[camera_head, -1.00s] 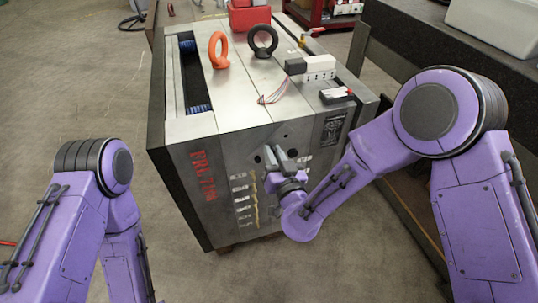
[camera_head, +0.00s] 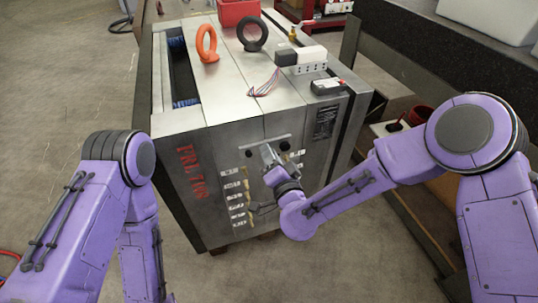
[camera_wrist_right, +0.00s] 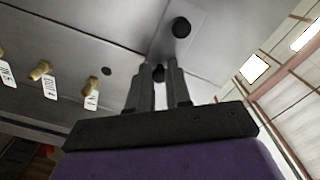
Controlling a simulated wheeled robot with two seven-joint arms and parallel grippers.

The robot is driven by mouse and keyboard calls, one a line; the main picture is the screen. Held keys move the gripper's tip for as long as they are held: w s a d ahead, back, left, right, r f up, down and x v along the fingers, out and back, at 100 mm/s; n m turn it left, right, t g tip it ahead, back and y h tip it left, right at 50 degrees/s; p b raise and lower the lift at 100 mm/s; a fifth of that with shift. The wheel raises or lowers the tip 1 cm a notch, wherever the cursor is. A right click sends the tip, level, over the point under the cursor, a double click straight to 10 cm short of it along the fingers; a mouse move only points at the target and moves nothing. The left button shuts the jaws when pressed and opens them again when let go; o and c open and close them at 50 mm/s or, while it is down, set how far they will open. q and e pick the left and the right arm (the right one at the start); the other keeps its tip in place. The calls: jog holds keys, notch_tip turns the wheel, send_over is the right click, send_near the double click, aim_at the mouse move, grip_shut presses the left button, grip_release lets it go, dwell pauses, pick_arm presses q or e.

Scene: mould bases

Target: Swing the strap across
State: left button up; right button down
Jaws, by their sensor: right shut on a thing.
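The mould base (camera_head: 235,135) is a large grey steel block with red lettering on its front. A thin light bar (camera_head: 268,142), which looks like the strap, lies nearly level across the upper front face, just above two dark holes. My right gripper (camera_head: 268,152) is at that face, just below the bar's middle. Its fingers also show in the right wrist view (camera_wrist_right: 160,85), close together against the steel near a dark round bolt or hole (camera_wrist_right: 181,27).
An orange eyebolt (camera_head: 207,43) and a black eyebolt (camera_head: 252,34) stand on the block's top. A red bin (camera_head: 238,11), a white-and-black connector box (camera_head: 302,60) and loose wires are there too. Brass fittings (camera_wrist_right: 41,70) with tags are beside the gripper. A dark bench (camera_head: 420,60) stands right.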

jog(key=shift+f, duration=0.15)
dwell(0.3)
jog(key=c, duration=1.1)
grip_release()
jog(key=shift+o, duration=0.2)
jog(key=v, duration=1)
jog(key=shift+s+b, duration=0.25)
jog(key=shift+b, duration=0.05)
